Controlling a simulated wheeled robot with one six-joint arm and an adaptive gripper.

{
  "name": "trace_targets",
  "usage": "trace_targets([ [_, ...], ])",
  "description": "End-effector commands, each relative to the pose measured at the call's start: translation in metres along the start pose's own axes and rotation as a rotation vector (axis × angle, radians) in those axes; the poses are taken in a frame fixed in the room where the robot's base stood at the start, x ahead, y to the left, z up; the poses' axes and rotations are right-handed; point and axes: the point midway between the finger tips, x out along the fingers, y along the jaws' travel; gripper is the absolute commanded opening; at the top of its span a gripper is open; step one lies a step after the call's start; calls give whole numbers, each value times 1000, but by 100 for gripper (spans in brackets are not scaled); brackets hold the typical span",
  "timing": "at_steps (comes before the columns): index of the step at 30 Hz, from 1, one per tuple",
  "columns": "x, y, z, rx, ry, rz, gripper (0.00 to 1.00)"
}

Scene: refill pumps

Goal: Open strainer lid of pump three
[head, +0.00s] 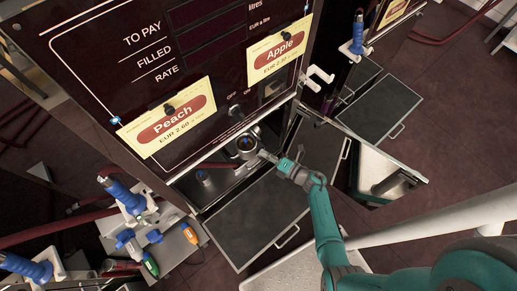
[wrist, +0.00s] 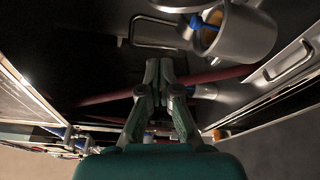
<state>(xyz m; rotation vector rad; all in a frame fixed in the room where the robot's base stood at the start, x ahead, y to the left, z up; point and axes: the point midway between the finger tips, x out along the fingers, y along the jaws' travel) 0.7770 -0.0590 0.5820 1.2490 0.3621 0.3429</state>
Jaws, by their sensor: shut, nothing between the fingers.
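My gripper (head: 268,157) is at the front of the Peach pump cabinet, just below its panel. Its fingers (wrist: 158,70) are shut together and empty in the wrist view. A grey round cup-like fitting (head: 247,144) is just left of the fingertips in the head view. In the wrist view the grey cup (wrist: 245,38) is above and to the right of the fingers, apart from them, with a blue part (wrist: 208,22) at its mouth. I cannot tell which part is the strainer lid. No pump number is readable.
The Peach panel (head: 185,130) and Apple panel (head: 285,70) rise behind the gripper. A dark flap with a handle (head: 255,222) lies open below. Blue nozzles (head: 122,194) hang at the left. A side bench (head: 185,238) holds small tools. Dark red hoses cross the area.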

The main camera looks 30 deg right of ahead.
Motion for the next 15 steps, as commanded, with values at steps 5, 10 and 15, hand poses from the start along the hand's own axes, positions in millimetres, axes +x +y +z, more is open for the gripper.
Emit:
trace_targets([
  [5, -28, -1, 0, 1, -4, -1, 0],
  [10, -43, -2, 0, 0, -2, 0, 0],
  [15, -45, -3, -1, 9, -3, -11, 0],
])
